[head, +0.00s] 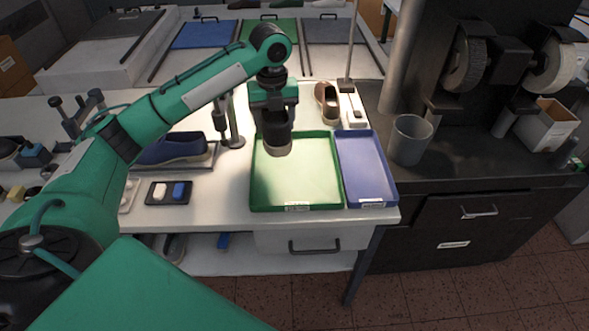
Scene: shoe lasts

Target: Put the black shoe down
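My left gripper (274,104) is shut on the black shoe (277,128) and points down over the far left part of the green tray (296,207). The shoe is seen end-on, with a pale sole edge at its lower end. I cannot tell whether it touches the tray floor or hangs just above it. The gripper hides the shoe's upper part. The rest of the green tray is bare. My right gripper is not in view.
An empty blue tray (367,170) adjoins the green tray on the right. A brown shoe (328,103) stands behind, near a thin post. A blue shoe (172,148) and a small black tray (169,193) lie left. A grey bin (409,139) stands right.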

